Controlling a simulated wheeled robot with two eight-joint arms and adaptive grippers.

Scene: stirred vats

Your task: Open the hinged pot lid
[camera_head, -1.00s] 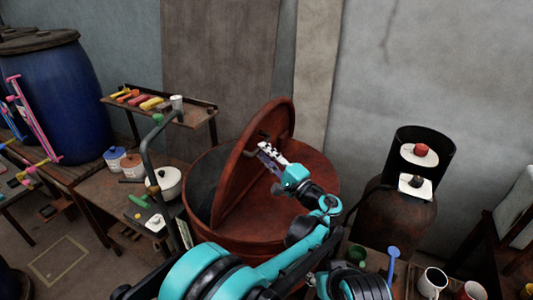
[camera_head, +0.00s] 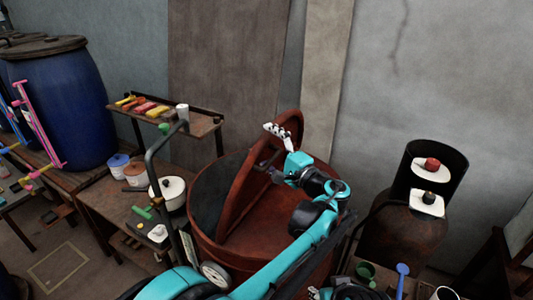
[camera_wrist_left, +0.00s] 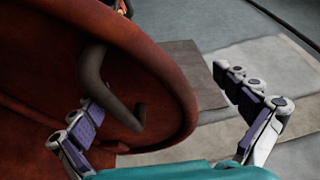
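The rust-red pot (camera_head: 228,256) stands in the middle of the head view. Its round hinged lid (camera_head: 238,195) is raised, tilted steeply above the pot. A dark bar handle (camera_head: 268,158) sits on the lid, and it also shows as a curved bar in the left wrist view (camera_wrist_left: 112,92). My left gripper (camera_head: 268,148) is open at the lid's upper edge. In the left wrist view, the gripper (camera_wrist_left: 158,92) has the lid rim between its spread fingers. One finger is close beside the handle; contact is unclear. My right gripper is mostly hidden at the bottom edge.
At left are a bench with a white lidded pot (camera_head: 170,190), a raised shelf (camera_head: 203,121) with coloured items, and a blue barrel (camera_head: 62,105). The wall (camera_head: 440,80) is close behind.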

